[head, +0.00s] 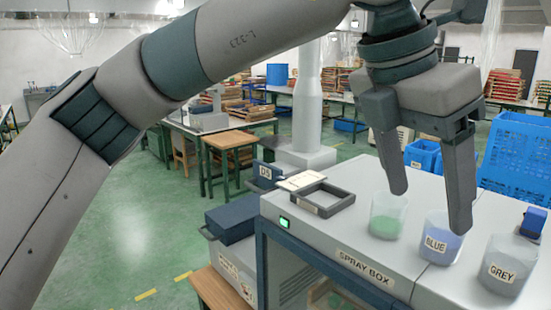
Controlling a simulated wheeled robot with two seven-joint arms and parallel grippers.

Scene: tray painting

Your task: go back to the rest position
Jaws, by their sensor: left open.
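My left gripper (428,210) hangs over the right part of the spray box (350,232), fingers pointing down and apart, with nothing between them. Its right finger overlaps the cup labelled BLUE (437,243) in the picture; I cannot tell whether they touch. A cup with green contents (387,217) stands to the left of it, and a cup labelled GREY (505,268) to the right. My left arm crosses the top of the head view from the left. My right gripper is not in view.
A dark square frame (336,205) lies on the spray box top, beside a small light card (302,180). A dark blue box (231,219) stands left of the spray box. Blue crates (517,160) are stacked behind at right. Green floor (105,245) is open at left.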

